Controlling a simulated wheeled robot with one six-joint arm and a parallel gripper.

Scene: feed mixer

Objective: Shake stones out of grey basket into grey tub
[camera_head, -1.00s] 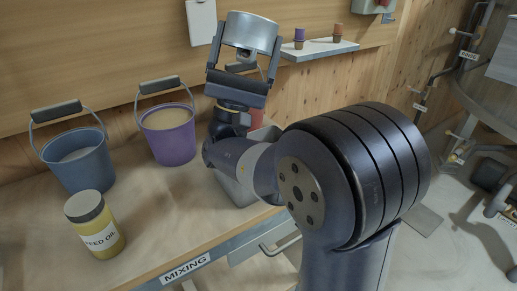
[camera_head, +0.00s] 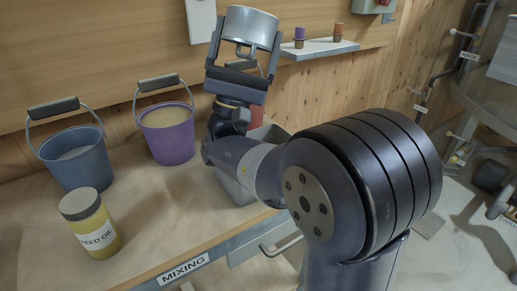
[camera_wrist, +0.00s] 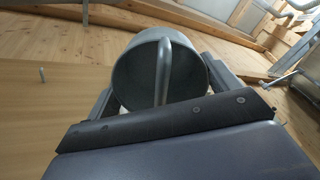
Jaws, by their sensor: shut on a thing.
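My gripper (camera_head: 246,50) is raised above the table and shut on the grey basket (camera_head: 250,24). The basket is a grey metal cylinder with a bar handle. In the wrist view, the basket (camera_wrist: 190,78) sits between the jaws, its round face and curved handle (camera_wrist: 162,70) towards the camera. No stones can be made out, and the inside of the basket is not clear. The grey tub (camera_head: 236,188) stands on the table below, largely hidden behind my arm. Its contents are hidden.
A blue bucket (camera_head: 77,165) and a purple bucket (camera_head: 170,140), both filled, stand left of the tub. A yellow feed oil jar (camera_head: 95,230) is at the front left. A wall shelf (camera_head: 320,50) with two small items is right of the basket.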

